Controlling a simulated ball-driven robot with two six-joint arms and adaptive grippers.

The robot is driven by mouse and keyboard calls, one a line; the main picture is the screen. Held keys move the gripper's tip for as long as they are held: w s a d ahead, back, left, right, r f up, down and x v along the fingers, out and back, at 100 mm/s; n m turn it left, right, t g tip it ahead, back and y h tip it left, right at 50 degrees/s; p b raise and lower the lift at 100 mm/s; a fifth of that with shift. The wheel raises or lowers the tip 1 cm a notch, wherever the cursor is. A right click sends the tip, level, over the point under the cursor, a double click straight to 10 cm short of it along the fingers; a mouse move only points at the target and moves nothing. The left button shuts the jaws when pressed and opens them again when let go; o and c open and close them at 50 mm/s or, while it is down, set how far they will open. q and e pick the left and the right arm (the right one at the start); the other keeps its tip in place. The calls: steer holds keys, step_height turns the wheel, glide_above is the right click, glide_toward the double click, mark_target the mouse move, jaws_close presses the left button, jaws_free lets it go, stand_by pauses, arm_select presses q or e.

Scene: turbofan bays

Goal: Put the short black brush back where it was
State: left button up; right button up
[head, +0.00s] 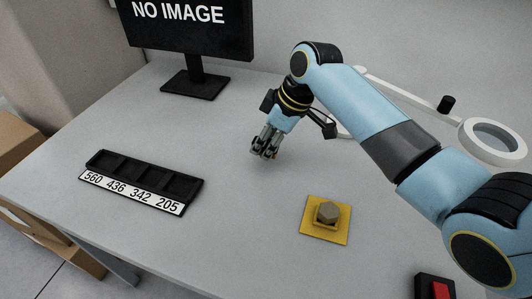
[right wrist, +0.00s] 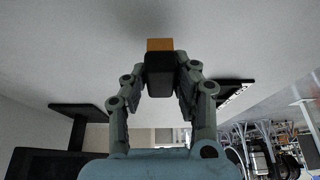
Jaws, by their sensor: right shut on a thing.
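My right gripper (head: 264,152) is over the table, pointing down, in the middle of the head view. It also shows in the right wrist view (right wrist: 160,90), with its fingers shut on the short black brush (right wrist: 160,75). The brush is a short black block with an orange end (right wrist: 160,45) pointing away from the gripper. In the head view the fingers mostly hide the brush; only a bit of orange shows at the tips. I cannot tell whether it touches the table. My left gripper is not in view.
A black rack with several compartments and a label strip (head: 130,194) numbered 560, 436, 342, 205 lies at left. A yellow holder (head: 311,229) with a hexagonal piece (head: 327,212) sits in front. A monitor (head: 190,30) stands behind, a magnifier (head: 494,142) at right. The table between is clear.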

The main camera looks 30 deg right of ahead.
step_height(320, 180, down, 3)
steer(key=shift+s+r, duration=0.1)
steer(key=shift+f, duration=0.3)
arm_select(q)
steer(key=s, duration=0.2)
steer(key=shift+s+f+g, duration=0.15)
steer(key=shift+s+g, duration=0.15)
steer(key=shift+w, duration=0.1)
arm_select(e)
steer(key=shift+f, duration=0.1)
steer(key=o, duration=1)
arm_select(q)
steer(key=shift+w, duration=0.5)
